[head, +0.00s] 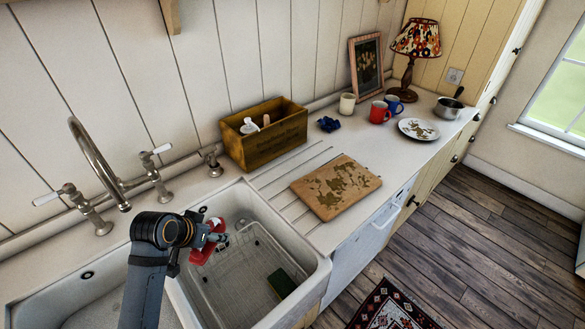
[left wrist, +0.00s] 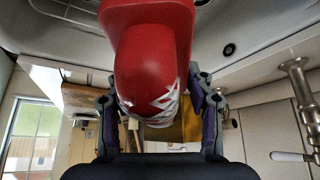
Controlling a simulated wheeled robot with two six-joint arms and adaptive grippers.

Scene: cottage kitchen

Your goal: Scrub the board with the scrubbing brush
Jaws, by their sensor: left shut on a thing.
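The wooden board (head: 322,202) lies flat on the ribbed drainer right of the sink, with brown stains across its top. My left gripper (head: 218,238) is over the right sink basin, left of the board and apart from it. It is shut on a red thing with white parts, which looks like the scrubbing brush (head: 200,255). My right gripper is not in view.
A wire rack (head: 238,262) and a green sponge (head: 281,283) are in the basin (head: 318,268). A wooden box (head: 262,150) stands behind the board. A dark blue thing (head: 329,124), mugs (head: 379,112), a stained plate (head: 419,129), a pan (head: 447,109) and a lamp (head: 417,38) stand farther right. Taps (head: 95,160) rise at left.

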